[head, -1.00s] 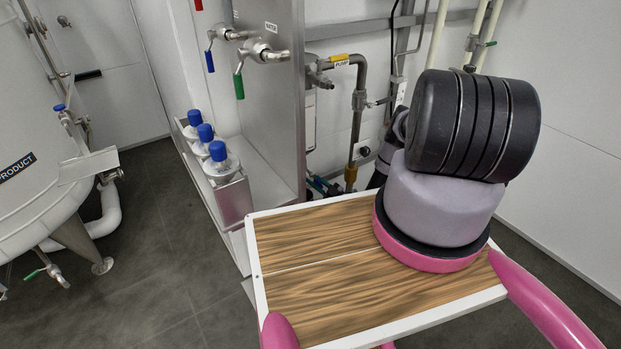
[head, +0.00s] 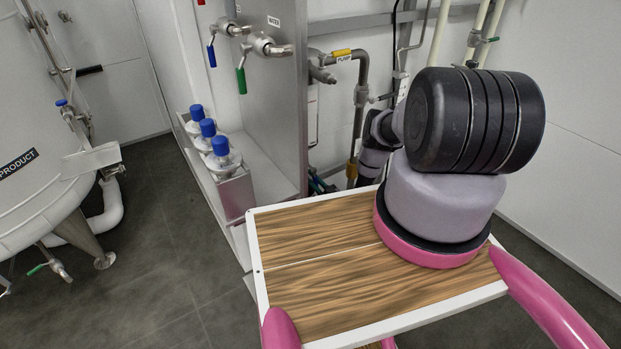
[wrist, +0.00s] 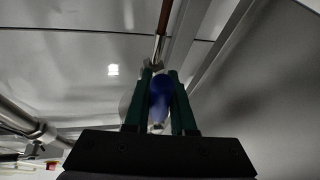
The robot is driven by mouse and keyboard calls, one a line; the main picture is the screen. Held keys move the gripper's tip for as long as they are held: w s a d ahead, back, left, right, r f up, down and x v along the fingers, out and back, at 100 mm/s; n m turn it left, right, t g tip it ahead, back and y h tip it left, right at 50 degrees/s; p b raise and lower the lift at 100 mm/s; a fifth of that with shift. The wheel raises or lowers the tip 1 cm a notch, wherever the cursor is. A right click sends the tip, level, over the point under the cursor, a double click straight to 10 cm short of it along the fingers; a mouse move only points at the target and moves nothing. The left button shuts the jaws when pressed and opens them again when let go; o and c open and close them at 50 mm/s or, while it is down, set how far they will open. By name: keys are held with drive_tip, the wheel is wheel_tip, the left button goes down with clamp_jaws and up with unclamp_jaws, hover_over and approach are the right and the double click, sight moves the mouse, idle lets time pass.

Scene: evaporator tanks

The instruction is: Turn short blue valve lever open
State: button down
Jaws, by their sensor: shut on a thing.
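My gripper (wrist: 160,82) has dark green fingers on either side of a blue lever handle (wrist: 160,90) in the wrist view, shut on it. The handle points toward the palm; a metal stem and a brown pipe (wrist: 165,15) run beyond it. In the head view, my arm hides most of this spot; small blue and green bits (head: 318,184) show low by the wall, beside the brass-coloured pipe end (head: 351,172). How far the lever is turned cannot be told.
Another blue lever (head: 211,58) and a green lever (head: 241,80) hang on the steel panel. Blue-capped bottles (head: 220,158) stand in a rack at its left. The product tank (head: 40,185) is far left. The floor (head: 160,260) between is clear.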

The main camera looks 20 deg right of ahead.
drive_tip(key=c, duration=0.8)
unclamp_jaws()
drive_tip(key=shift+o, duration=0.2)
drive_tip(key=shift+d, duration=0.15)
